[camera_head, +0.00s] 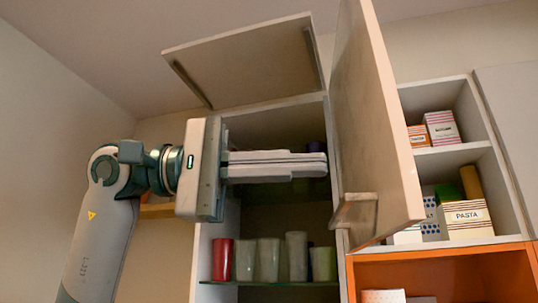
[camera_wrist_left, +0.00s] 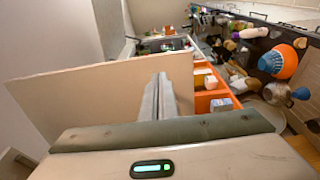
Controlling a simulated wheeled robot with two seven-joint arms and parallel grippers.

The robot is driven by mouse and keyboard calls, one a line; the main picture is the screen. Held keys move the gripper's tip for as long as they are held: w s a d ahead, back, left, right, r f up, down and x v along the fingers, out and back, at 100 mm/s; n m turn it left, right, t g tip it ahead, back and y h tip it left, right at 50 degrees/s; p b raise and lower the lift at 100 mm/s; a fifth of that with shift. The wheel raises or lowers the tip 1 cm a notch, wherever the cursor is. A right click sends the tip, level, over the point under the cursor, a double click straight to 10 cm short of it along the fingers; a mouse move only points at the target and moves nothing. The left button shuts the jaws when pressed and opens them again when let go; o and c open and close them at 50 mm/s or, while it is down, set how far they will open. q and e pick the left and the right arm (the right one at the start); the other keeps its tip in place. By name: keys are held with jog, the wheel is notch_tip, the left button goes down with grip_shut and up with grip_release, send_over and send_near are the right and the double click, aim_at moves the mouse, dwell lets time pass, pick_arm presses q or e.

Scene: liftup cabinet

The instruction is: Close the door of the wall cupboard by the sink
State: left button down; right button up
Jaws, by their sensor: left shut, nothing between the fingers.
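The wall cupboard (camera_head: 212,262) stands open in the head view. One pale door panel (camera_head: 240,60) is raised above it, tilted, with a dark bar along its left side. A second tall pale panel (camera_head: 375,110) juts toward me at the cupboard's right, with a block-like handle (camera_head: 358,215) low on it. My left gripper (camera_head: 322,165) is shut and empty, its fingers pointing right, tips close to the tall panel's left side; I cannot tell if they touch. In the left wrist view the fingers (camera_wrist_left: 160,95) lie in front of a broad pale panel (camera_wrist_left: 90,95). My right gripper is out of view.
Several cups (camera_head: 268,260) stand on a glass shelf inside the cupboard. To the right are open shelves with boxes, including a pasta box (camera_head: 466,220), above an orange unit (camera_head: 450,265). The left wrist view shows a cluttered counter with an orange-and-blue item (camera_wrist_left: 280,62).

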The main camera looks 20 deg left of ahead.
aim_at(392, 162)
pick_arm(q)
jog(key=p+x, duration=0.3)
jog(key=x, duration=0.4)
jog(key=shift+d+r, duration=0.1)
jog(key=shift+d, duration=0.3)
jog(key=shift+d, duration=0.15)
